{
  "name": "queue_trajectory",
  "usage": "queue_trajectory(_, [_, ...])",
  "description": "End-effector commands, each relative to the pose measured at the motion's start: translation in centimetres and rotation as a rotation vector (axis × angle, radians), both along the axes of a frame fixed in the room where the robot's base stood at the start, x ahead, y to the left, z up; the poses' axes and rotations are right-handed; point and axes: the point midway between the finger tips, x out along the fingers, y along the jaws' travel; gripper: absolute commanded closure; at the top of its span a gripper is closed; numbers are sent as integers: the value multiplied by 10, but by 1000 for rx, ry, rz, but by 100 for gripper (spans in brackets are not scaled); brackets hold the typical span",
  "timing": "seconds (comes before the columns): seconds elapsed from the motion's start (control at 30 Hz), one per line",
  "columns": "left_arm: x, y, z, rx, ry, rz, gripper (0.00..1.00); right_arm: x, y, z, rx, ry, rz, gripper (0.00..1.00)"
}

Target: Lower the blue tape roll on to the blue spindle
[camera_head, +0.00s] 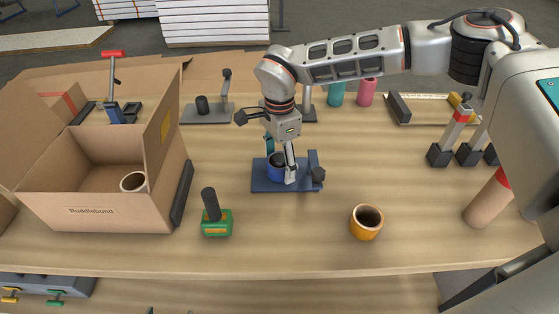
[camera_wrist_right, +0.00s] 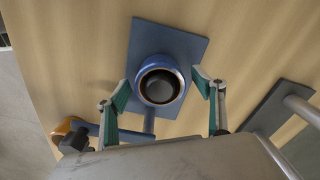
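The blue tape roll (camera_head: 276,173) is on the blue stand (camera_head: 262,184) at the middle of the table. In the right wrist view the roll (camera_wrist_right: 145,67) looks upright, with a round dark grey top, likely the spindle (camera_wrist_right: 160,87), inside its ring. Whether the roll rests fully on the base plate (camera_wrist_right: 190,42) I cannot tell. My right gripper (camera_head: 280,163) points down over the stand. In its wrist view the fingers (camera_wrist_right: 162,90) are apart on either side of the roll, with gaps showing. My left gripper is not in view.
An orange roll (camera_head: 366,223) and a green block with a dark handle (camera_head: 216,223) stand in front. An open cardboard box (camera_head: 95,212) is at the left. Grey stands (camera_head: 205,117) are behind.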

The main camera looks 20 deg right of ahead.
Motion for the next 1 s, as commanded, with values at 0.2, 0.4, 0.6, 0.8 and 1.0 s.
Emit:
queue_trajectory(0.2, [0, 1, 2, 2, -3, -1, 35, 0, 0, 0, 0, 0, 0, 32])
queue_trajectory(0.4, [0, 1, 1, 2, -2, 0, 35, 1, 0, 18, 0, -4, 0, 32])
queue_trajectory(0.6, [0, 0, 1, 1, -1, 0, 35, 1, 0, 58, 0, -5, 0, 32])
queue_trajectory(0.8, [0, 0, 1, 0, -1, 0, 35, 1, 0, 95, 1, -3, 0, 32])
queue_trajectory(1.0, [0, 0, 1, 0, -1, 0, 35, 0, 0, 116, 0, 0, -1, 32])
